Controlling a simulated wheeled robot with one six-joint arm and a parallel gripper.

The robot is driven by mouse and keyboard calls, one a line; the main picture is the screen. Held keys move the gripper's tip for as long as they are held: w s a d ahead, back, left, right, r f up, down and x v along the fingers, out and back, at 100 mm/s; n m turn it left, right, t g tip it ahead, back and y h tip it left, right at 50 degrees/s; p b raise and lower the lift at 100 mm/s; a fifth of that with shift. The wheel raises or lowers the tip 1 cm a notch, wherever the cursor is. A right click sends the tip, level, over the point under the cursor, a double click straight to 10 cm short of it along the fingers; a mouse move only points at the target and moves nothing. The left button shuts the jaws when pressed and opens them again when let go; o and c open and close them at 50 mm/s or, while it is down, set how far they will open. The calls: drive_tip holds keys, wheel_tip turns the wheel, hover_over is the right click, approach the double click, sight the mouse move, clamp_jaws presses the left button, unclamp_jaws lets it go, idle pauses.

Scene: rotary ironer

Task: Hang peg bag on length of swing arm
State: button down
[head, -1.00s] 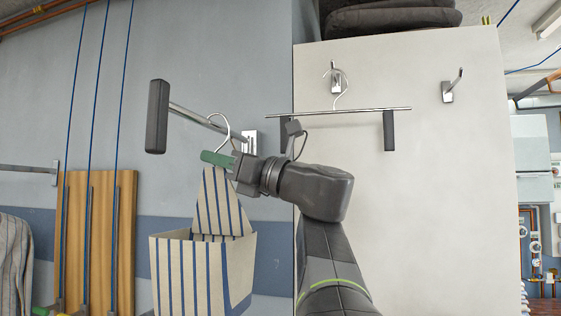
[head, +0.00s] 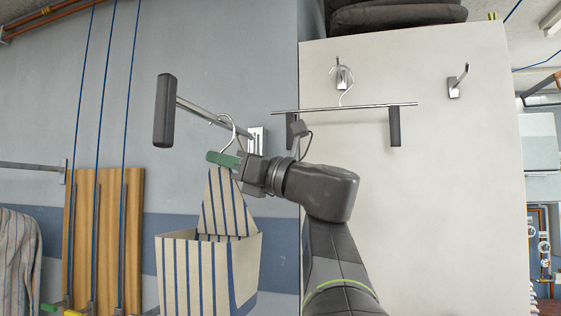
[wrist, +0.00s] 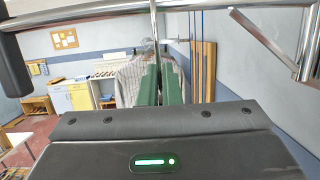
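The peg bag (head: 195,275), cream with blue stripes, hangs below my gripper (head: 222,159). The green fingers are shut on the neck of its metal hanger, which also shows in the wrist view between the fingers (wrist: 160,85). The hook (head: 234,130) rises above the fingers. The swing arm (head: 200,112) is a metal bar from a wall bracket to a dark end block (head: 165,110); it also crosses the top of the wrist view (wrist: 90,15). The hook's top overlaps the bar in the head view; I cannot tell whether it bears on it.
A white panel (head: 440,200) at right carries two metal hooks. A clip hanger (head: 380,106) hangs from one, close behind my wrist. Wooden boards (head: 105,240) and striped cloth (head: 18,260) are at left. The wall beyond the end block is clear.

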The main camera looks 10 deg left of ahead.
drive_tip(key=shift+f, duration=0.1)
drive_tip(key=c, duration=1.5)
unclamp_jaws()
drive_tip(key=shift+c, duration=0.2)
drive_tip(key=b+v, duration=0.3)
drive_tip(key=v, duration=1)
drive_tip(key=shift+d, duration=0.4)
drive_tip(key=shift+a+f, duration=0.1)
drive_tip(key=shift+a, duration=0.05)
drive_tip(key=p+x, duration=0.3)
drive_tip(key=x, duration=1)
drive_tip(key=shift+a, duration=0.25)
